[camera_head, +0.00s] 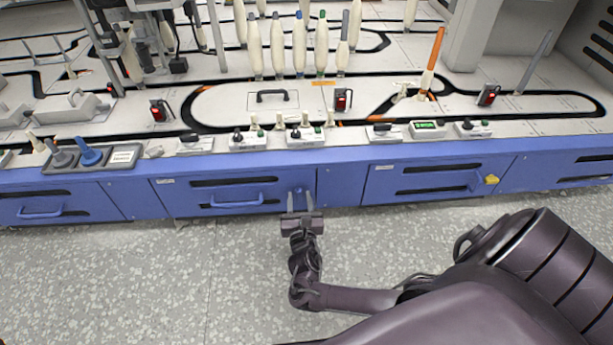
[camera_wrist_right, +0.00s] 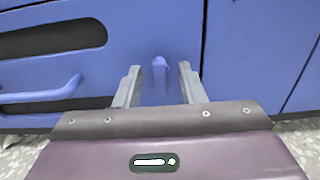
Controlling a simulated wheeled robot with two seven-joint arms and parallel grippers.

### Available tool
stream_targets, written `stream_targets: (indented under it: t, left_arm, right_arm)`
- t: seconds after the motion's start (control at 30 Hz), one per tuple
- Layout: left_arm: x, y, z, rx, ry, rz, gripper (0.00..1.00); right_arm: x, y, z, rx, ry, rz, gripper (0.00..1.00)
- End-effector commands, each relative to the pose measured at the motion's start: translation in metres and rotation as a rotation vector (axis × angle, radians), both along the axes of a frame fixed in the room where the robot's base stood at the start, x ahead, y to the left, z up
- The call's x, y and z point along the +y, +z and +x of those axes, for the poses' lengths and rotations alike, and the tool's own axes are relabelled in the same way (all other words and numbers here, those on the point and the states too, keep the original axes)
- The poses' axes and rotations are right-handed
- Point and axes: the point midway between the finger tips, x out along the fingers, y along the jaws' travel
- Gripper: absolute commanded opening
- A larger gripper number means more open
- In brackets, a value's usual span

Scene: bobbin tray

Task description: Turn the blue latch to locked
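The blue latch (camera_wrist_right: 160,72) is a small knob on the blue cabinet front, between a drawer panel and the panel gap to its right. In the wrist view it hangs roughly upright. My right gripper (camera_wrist_right: 160,84) is open, its two grey fingers on either side of the latch with a gap on each side. In the head view the right gripper (camera_head: 300,200) points at the cabinet front at the latch (camera_head: 298,191), which is small there. Whether the fingers touch it I cannot tell. My left gripper is not in view.
Blue drawers with handles (camera_head: 237,203) line the cabinet front. A yellow latch-like piece (camera_head: 491,179) sits on the right drawer. The worktop above holds bobbins (camera_head: 322,45), switch boxes (camera_head: 307,136) and a grey tray (camera_head: 68,169). The speckled floor (camera_head: 130,270) in front is clear.

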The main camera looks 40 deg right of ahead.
Motion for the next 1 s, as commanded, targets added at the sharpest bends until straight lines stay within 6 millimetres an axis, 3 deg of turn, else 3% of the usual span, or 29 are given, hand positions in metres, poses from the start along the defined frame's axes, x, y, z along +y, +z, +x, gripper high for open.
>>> stream_targets:
  t: [0.37, 0.63, 1.0]
  left_arm:
    - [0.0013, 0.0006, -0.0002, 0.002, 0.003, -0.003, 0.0]
    - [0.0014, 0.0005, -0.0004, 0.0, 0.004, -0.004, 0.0]
    - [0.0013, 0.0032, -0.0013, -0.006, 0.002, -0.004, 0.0]
  right_arm:
    - [0.0047, -0.0001, 0.001, 0.0, 0.001, 0.001, 0.36]
    - [0.0045, -0.0003, 0.0009, 0.0, 0.001, 0.001, 0.01]
    - [0.0042, 0.0006, 0.0007, -0.018, 0.0, 0.033, 0.0]
